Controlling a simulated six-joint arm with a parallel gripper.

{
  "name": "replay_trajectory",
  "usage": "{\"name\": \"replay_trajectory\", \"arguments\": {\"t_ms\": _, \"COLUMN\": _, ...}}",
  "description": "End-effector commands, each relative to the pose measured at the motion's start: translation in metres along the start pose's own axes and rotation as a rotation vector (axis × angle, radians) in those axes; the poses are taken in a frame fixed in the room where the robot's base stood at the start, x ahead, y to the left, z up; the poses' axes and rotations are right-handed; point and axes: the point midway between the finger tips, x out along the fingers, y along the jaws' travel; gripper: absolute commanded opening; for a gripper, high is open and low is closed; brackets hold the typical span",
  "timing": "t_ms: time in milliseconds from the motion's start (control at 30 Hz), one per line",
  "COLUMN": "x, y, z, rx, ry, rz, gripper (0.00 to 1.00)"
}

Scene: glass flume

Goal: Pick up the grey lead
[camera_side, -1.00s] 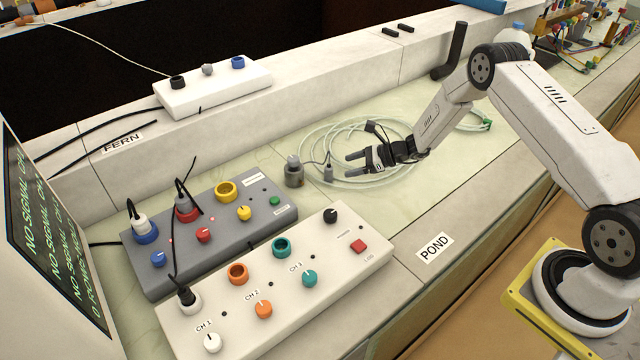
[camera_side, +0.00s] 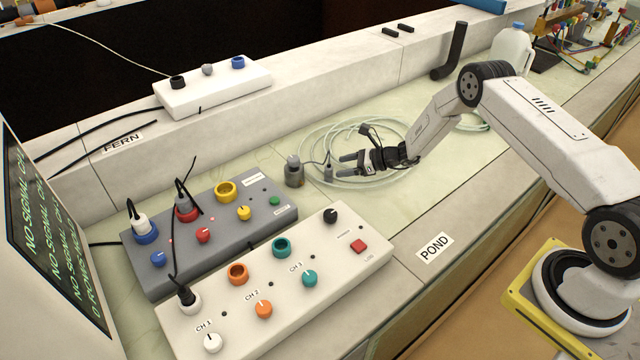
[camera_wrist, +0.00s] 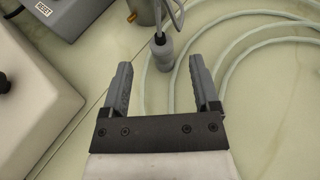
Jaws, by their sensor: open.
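The grey lead ends in a small grey plug (camera_side: 328,173) that stands on the pale bench, beside a larger grey cylinder (camera_side: 294,172) to its left. In the wrist view the plug (camera_wrist: 162,53) shows at the top centre, with grey cable rising from it. My gripper (camera_side: 340,168) is open, with its fingers pointing left at the plug. In the wrist view my gripper (camera_wrist: 160,64) has a fingertip on each side of the plug's lower end. I see no finger touching it.
Coils of clear tubing (camera_side: 352,125) lie behind and under my gripper. A grey socket box (camera_side: 160,275) and a white socket box (camera_side: 335,250) stand to the left and front. A raised wall (camera_side: 330,80) runs behind.

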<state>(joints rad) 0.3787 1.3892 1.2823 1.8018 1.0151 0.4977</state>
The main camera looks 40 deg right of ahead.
Motion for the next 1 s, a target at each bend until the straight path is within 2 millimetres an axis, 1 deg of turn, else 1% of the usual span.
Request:
{"name": "replay_trajectory", "arguments": {"t_ms": 167, "x": 0.009, "y": 0.0, "z": 0.0, "rx": -0.001, "ry": 0.001, "rz": 0.002, "gripper": 0.79}}
{"name": "replay_trajectory", "arguments": {"t_ms": 400, "x": 0.033, "y": -0.001, "z": -0.001, "rx": -0.001, "ry": 0.0, "rz": 0.003, "gripper": 0.79}}
{"name": "replay_trajectory", "arguments": {"t_ms": 600, "x": 0.048, "y": -0.001, "z": 0.0, "rx": -0.001, "ry": 0.001, "rz": 0.002, "gripper": 0.79}}
{"name": "replay_trajectory", "arguments": {"t_ms": 733, "x": 0.051, "y": -0.001, "z": 0.0, "rx": -0.001, "ry": 0.001, "rz": 0.001, "gripper": 0.79}}
{"name": "replay_trajectory", "arguments": {"t_ms": 1000, "x": 0.051, "y": -0.001, "z": 0.0, "rx": 0.0, "ry": 0.001, "rz": 0.001, "gripper": 0.79}}
